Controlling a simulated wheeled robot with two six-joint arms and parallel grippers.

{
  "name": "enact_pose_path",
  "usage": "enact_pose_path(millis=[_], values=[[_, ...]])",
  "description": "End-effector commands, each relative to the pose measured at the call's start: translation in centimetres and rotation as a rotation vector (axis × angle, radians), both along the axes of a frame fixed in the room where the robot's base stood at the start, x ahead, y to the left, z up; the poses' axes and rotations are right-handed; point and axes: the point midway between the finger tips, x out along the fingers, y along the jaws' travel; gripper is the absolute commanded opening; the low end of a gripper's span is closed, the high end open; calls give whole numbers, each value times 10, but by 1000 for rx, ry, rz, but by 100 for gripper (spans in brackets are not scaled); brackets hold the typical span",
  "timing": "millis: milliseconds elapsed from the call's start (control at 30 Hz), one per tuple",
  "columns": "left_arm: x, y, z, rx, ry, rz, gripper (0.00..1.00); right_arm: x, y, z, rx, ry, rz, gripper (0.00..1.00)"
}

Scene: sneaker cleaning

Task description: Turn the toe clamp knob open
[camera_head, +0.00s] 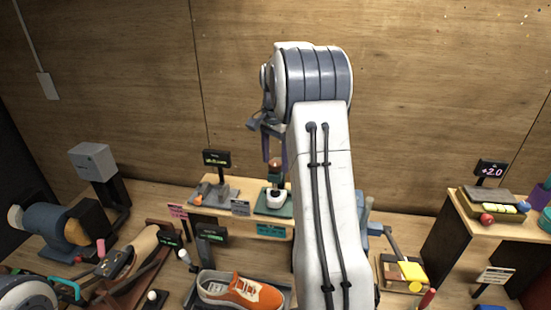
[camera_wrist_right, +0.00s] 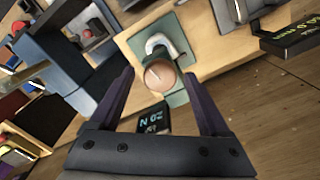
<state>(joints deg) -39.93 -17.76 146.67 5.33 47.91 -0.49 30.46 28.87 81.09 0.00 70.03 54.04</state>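The toe clamp stands on the wooden bench at the back: a green base (camera_head: 268,208) with a white curved piece (camera_head: 276,198) and a brownish upright knob (camera_head: 275,167). In the right wrist view, the round pinkish-brown knob top (camera_wrist_right: 159,76) with a light line mark sits over the green base (camera_wrist_right: 140,42). My right gripper (camera_head: 274,158) points down over the knob, its purple fingers apart. In the wrist view, the open gripper (camera_wrist_right: 158,82) has a finger on either side of the knob, with gaps. Tip height against the knob is unclear. My left gripper does not show.
An orange sneaker (camera_head: 240,291) lies in front of the bench. A small dark display (camera_head: 217,158) stands left of the clamp; another display (camera_wrist_right: 152,121) shows in the wrist view. A blue roller machine (camera_head: 50,228) is at left; a side table (camera_head: 495,225) at right.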

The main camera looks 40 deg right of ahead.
Motion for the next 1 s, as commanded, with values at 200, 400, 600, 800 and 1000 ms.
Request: enact_pose_path(millis=[200,400,600,800,1000], values=[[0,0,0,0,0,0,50,0,0,0,0,0,0,0],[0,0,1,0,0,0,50,0,0,1,0,0,12,0],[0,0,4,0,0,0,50,0,-1,2,0,1,78,0],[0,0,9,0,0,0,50,0,-1,2,0,1,217,0],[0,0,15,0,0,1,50,0,-1,3,-1,0,403,0]])
